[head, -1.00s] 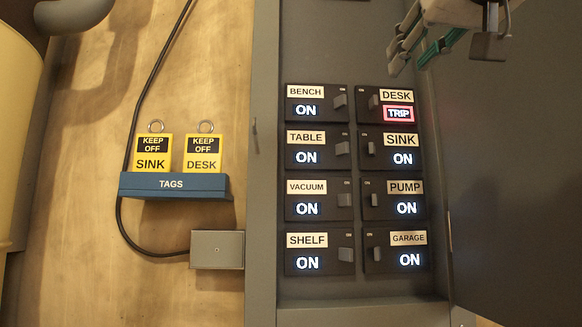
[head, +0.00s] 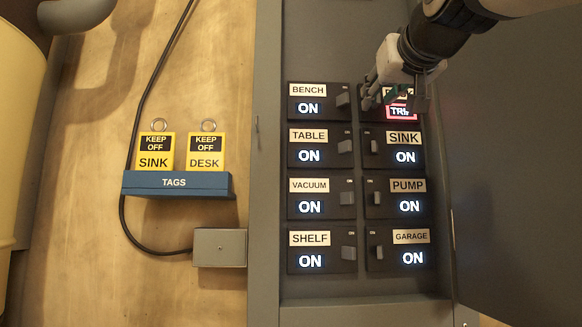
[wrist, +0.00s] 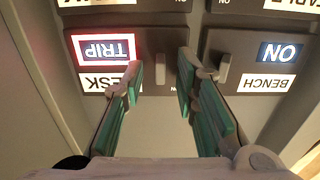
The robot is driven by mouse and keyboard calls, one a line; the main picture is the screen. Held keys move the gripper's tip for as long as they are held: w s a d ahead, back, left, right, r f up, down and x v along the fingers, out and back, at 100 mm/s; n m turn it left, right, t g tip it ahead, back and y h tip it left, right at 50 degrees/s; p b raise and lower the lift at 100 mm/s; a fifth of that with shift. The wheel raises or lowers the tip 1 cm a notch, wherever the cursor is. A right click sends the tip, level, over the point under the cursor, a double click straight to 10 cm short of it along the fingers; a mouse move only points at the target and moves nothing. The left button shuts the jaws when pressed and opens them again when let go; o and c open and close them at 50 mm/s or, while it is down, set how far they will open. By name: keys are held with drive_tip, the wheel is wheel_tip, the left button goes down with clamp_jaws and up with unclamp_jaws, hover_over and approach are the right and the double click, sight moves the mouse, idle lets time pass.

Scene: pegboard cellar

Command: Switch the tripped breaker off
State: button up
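The tripped breaker is the DESK breaker (head: 403,112), at the top of the right column, with a red-framed TRIP display. My gripper (head: 384,97) is in front of it and covers its label and lever in the head view. In the wrist view, which is upside down, the DESK breaker (wrist: 102,50) is at the left. My gripper (wrist: 160,82) is open there, its green-padded fingers apart over the lever side of this breaker.
The BENCH breaker (head: 309,108) and its lever are close on the left; it also shows in the wrist view (wrist: 268,68). SINK (head: 403,155) is just below. Every other breaker reads ON. The cabinet door (head: 520,190) stands open at right. A blue tag holder (head: 140,184) with two yellow tags hangs at left.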

drive_tip(key=shift+w, duration=0.15)
drive_tip(key=shift+c, duration=0.4)
clamp_jaws()
drive_tip(key=shift+f+n+y+b, duration=0.1)
drive_tip(key=shift+n+y+b, duration=0.2)
drive_tip(key=shift+y, duration=0.3)
drive_tip(key=n+y, duration=0.1)
drive_tip(key=d+n+y+b, duration=0.1)
drive_tip(key=y, duration=0.1)
drive_tip(key=shift+w+g, duration=0.1)
drive_tip(key=shift+g, duration=0.2)
